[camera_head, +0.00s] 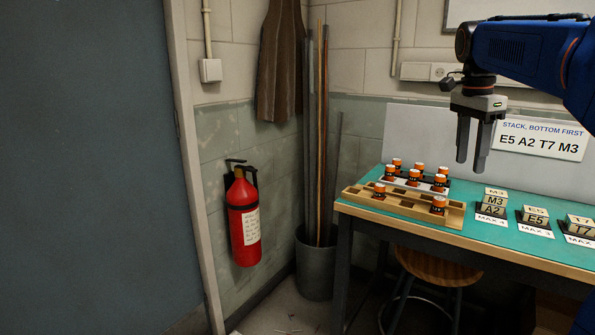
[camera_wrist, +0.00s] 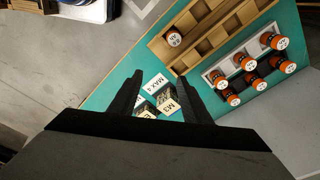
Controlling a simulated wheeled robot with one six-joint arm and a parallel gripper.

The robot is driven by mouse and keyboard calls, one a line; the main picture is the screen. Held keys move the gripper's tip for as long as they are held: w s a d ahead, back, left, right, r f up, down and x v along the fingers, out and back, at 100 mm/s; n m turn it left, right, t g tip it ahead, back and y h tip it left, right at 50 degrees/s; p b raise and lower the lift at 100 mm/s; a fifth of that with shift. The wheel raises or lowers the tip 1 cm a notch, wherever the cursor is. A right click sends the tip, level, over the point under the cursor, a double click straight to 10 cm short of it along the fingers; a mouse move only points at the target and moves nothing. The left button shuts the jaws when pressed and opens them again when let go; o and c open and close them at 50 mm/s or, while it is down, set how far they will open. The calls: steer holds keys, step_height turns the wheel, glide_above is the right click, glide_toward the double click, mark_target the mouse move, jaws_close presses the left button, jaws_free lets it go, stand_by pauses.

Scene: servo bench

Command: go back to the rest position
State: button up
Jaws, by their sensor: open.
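My gripper (camera_head: 471,163) hangs in the air above the bench (camera_head: 398,222), fingers pointing down. Its two grey fingers are apart, with nothing between them. In the wrist view my gripper (camera_wrist: 158,82) also shows open, with lettered blocks seen in the gap beyond it. The M3 block (camera_head: 496,199) sits on the A2 block (camera_head: 491,210) at a MAX 4 label. The E5 block (camera_head: 534,217) and the T7 block (camera_head: 581,227) stand singly to the right, T7 cut by the picture edge.
A wooden rack (camera_head: 375,203) with a few orange-capped bottles lies at the bench's left end, other bottles behind it. A sign (camera_head: 541,139) reads E5 A2 T7 M3. A stool (camera_head: 440,268) stands under the bench. A fire extinguisher (camera_head: 243,220) hangs on the wall.

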steer(key=s+a+f+n+t, duration=0.1)
steer(key=s+a+f+n, duration=0.3)
steer(key=s+f, duration=0.5)
steer(key=s+a+f+n+t+y, duration=0.1)
steer(key=s+a+f+n+t, duration=0.1)
steer(key=s+a+f+n, duration=0.2)
steer(key=s+a+f+n+t, duration=0.1)
steer(key=s+a+f+n, duration=0.3)
steer(key=s+f+n, duration=0.5)
steer(key=s+f, duration=0.5)
steer(key=shift+s+f, duration=0.3)
